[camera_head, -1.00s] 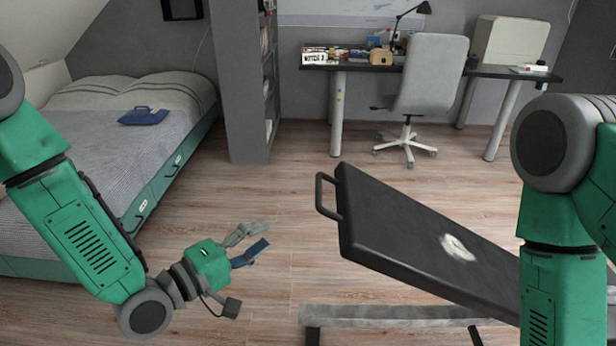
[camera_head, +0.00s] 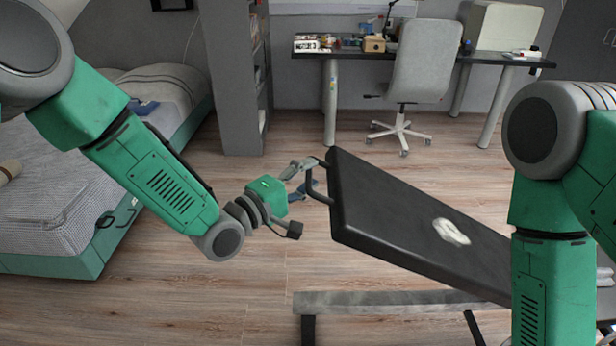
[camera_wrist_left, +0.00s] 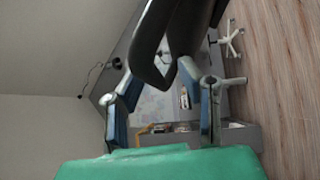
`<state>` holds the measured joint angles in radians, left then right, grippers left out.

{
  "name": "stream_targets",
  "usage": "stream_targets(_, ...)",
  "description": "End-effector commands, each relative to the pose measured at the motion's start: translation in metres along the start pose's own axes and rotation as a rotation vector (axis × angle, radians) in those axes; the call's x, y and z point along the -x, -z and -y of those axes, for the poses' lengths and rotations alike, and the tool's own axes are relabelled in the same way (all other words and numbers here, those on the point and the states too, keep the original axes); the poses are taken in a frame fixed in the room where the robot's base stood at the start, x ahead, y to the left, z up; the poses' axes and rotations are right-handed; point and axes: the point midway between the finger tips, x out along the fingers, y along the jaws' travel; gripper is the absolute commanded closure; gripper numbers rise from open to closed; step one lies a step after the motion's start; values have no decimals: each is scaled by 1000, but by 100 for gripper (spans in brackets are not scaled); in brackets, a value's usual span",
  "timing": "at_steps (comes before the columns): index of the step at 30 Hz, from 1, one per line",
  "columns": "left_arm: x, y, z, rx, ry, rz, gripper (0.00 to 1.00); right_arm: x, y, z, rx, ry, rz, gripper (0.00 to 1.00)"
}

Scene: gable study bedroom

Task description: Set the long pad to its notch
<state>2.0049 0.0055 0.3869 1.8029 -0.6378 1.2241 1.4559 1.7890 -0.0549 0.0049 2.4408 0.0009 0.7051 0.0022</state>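The long pad (camera_head: 400,215) is a dark padded board with a pale worn patch, tilted with its far-left end raised and its right end lower. A dark loop handle (camera_head: 312,192) sticks out from its raised left end. My left gripper (camera_head: 308,177) is at this handle. In the left wrist view its two fingers (camera_wrist_left: 160,80) are spread, with the dark handle (camera_wrist_left: 146,55) reaching between them; I cannot tell whether they touch it. The pad's lower right end is hidden behind my right arm. No notch can be made out. My right gripper is out of view.
A low grey bench part (camera_head: 390,302) on dark legs stands below the pad. A bed (camera_head: 60,205) is at the left. A desk (camera_head: 490,60) and a white chair (camera_head: 423,65) stand at the back. The wooden floor between is clear.

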Motion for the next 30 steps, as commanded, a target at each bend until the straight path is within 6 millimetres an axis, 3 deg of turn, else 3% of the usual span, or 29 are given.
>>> stream_targets(9,-2,1,0,1,-1,0,68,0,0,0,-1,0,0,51)
stream_targets(12,-2,1,0,1,-2,0,100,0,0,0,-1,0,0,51)
stream_targets(23,2,5,10,0,-1,-2,100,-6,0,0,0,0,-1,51)
stream_targets(26,9,11,25,1,0,-2,100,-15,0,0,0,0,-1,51)
stream_targets(30,25,26,61,2,2,-4,100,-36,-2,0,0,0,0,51)
